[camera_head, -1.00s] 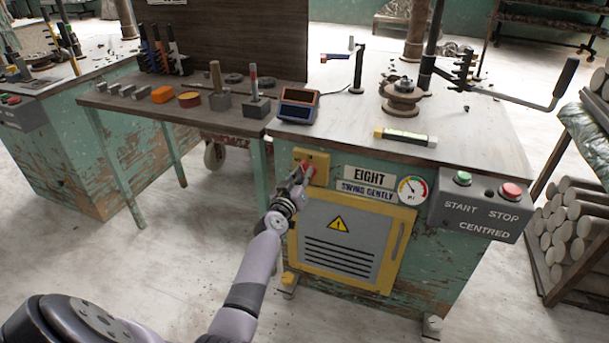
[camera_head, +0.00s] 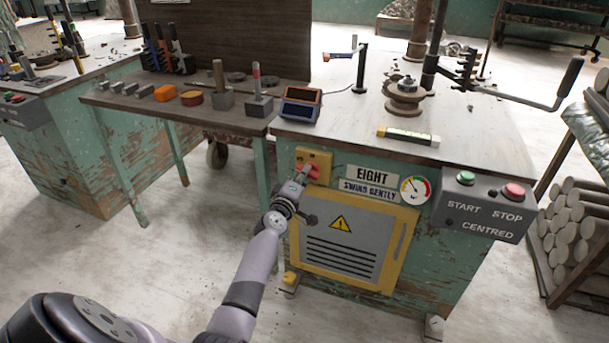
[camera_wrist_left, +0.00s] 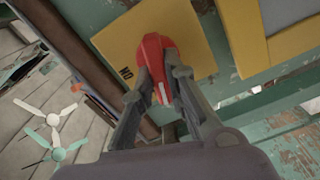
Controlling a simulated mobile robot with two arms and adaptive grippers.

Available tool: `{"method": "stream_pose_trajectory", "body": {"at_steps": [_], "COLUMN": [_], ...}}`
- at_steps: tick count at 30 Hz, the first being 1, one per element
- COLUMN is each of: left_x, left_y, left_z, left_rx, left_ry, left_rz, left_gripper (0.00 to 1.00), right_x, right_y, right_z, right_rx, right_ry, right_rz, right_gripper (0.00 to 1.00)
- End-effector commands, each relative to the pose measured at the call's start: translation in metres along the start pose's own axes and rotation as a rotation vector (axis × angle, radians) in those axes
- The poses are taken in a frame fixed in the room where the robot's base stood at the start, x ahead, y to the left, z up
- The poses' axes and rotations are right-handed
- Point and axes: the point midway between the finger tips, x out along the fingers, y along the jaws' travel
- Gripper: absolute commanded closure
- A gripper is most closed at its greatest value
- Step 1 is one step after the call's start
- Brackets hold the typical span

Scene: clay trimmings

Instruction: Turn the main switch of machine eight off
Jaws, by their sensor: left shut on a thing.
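Machine eight's main switch is a red handle (camera_head: 315,171) on a yellow plate (camera_head: 318,156), left of the EIGHT sign (camera_head: 372,175). My left gripper (camera_head: 305,178) is at the switch, shut on the red handle. In the left wrist view the handle (camera_wrist_left: 153,52) sits between the two fingers (camera_wrist_left: 160,88), in front of the yellow plate (camera_wrist_left: 115,45). Dark lettering shows on the plate beside the handle. The fingers hide part of the handle. My right gripper is not in view.
Below the switch is a grey, yellow-framed vent panel (camera_head: 340,250). A gauge (camera_head: 414,189) and a START/STOP box (camera_head: 484,205) are to the right. A side table with tools (camera_head: 215,122) stands to the left. The floor in front is open.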

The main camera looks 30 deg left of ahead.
Motion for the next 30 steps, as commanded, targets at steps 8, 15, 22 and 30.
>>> {"method": "stream_pose_trajectory", "body": {"at_steps": [8,15,22,30], "left_x": [-0.0002,-0.0002,-0.0002,-0.0003], "left_y": [-0.0032,-0.0042,-0.0045,-0.0046], "left_z": [0.0007,0.0004,0.0004,0.0004], "left_rx": [-0.192,-0.286,-0.317,-0.321], "left_ry": [0.0,0.001,0.001,0.001], "left_rz": [-0.002,-0.002,-0.002,-0.002], "left_gripper": [1.0,1.0,1.0,1.0], "right_x": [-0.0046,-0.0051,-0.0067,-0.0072], "right_y": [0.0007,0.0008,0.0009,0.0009], "right_z": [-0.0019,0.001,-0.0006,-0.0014], "right_rx": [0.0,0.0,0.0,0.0], "right_ry": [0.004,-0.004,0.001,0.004], "right_rz": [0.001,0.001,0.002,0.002], "right_gripper": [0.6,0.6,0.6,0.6]}}
